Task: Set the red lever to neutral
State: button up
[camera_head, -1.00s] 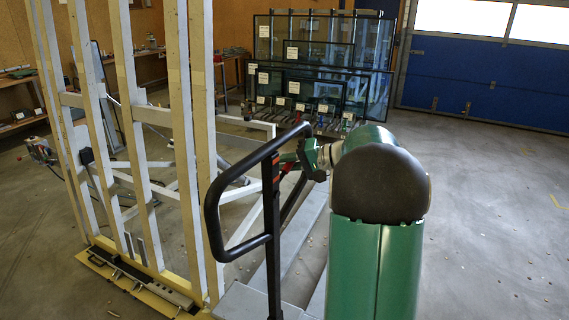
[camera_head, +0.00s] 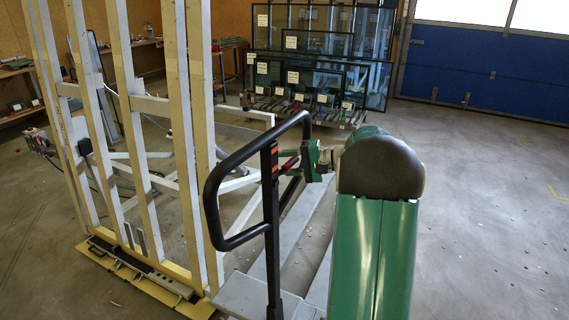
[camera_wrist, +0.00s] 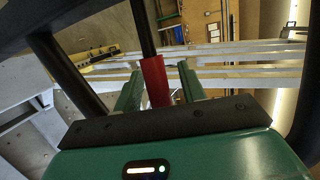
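The red lever (camera_wrist: 155,80) is in the wrist view, a red grip on a dark rod. It lies between the two green fingers of my gripper (camera_wrist: 158,88), with a gap showing on each side. My gripper is open and does not visibly press on the lever. In the head view the lever (camera_head: 288,163) is a small red piece beside the black handle loop (camera_head: 212,205).
The black handle loop also frames the wrist view on both sides. A tall frame of pale uprights (camera_head: 180,130) stands at the left. Labelled glass panes (camera_head: 320,45) stand on a rack at the back.

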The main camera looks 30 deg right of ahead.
jog(key=v, duration=1.3)
jog(key=shift+s+d, duration=0.25)
jog(key=shift+r, duration=0.1)
